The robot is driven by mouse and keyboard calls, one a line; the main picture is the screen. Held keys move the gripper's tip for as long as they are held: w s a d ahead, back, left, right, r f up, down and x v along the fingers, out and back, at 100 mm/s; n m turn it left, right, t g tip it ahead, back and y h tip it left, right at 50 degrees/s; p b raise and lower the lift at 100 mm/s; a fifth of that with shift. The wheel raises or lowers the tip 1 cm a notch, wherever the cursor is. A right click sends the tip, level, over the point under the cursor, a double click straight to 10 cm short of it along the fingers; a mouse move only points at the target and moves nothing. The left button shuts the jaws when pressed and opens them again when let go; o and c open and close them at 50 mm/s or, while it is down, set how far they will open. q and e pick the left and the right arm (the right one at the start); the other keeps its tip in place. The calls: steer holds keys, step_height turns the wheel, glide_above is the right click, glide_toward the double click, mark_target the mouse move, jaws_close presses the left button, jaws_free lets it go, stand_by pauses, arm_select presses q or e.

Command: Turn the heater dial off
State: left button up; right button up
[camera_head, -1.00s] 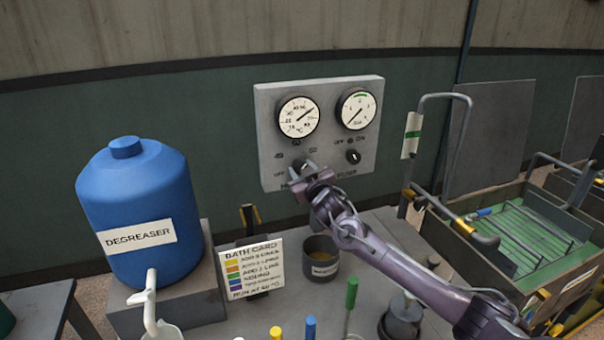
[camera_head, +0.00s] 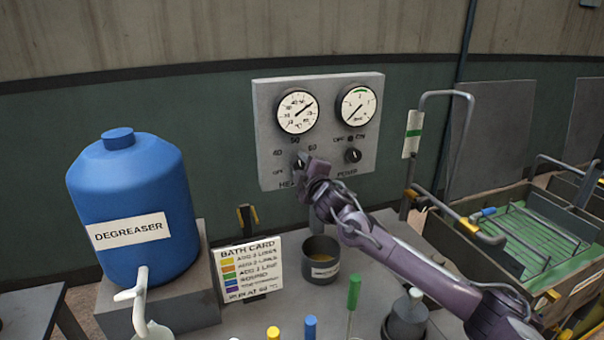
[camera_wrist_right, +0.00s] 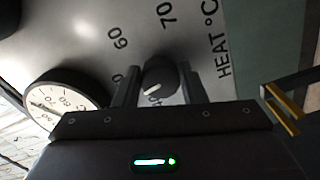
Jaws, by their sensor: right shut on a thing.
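The heater dial (camera_head: 299,164) is a dark round knob at the lower left of the grey control panel (camera_head: 268,120). In the right wrist view the dial (camera_wrist_right: 160,74) sits between the two fingers, with its white mark toward the lower left, near a partly hidden 40. My right gripper (camera_head: 301,168) is at the panel, shut on the dial; its fingers (camera_wrist_right: 160,86) stand on either side of it. The OFF label (camera_head: 278,172) shows left of the dial in the head view. My left gripper is not in view.
A temperature gauge (camera_head: 298,112) and a second gauge (camera_head: 357,106) sit above. A power knob (camera_head: 352,156) is right of my gripper. Below are a bath card (camera_head: 249,265), a dark cup (camera_head: 321,262) and a blue degreaser tank (camera_head: 132,200). A green-lined basket (camera_head: 520,240) stands right.

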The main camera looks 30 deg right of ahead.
steer(key=n+b, duration=0.3)
steer(key=n, duration=0.1)
steer(key=shift+f+n, duration=0.15)
steer(key=shift+n, duration=0.15)
steer(key=n+b, duration=0.4)
steer(key=n, duration=0.1)
steer(key=n+b, duration=0.4)
steer(key=n, duration=0.2)
steer(key=shift+a, duration=0.15)
steer(key=n+b, duration=0.2)
steer(key=n, duration=0.2)
steer(key=shift+n+b, duration=0.3)
steer(key=shift+b, duration=0.1)
steer(key=shift+a+n, duration=0.1)
steer(key=shift+n, duration=0.2)
steer(key=shift+n+b, duration=0.35)
steer(key=shift+n, duration=0.25)
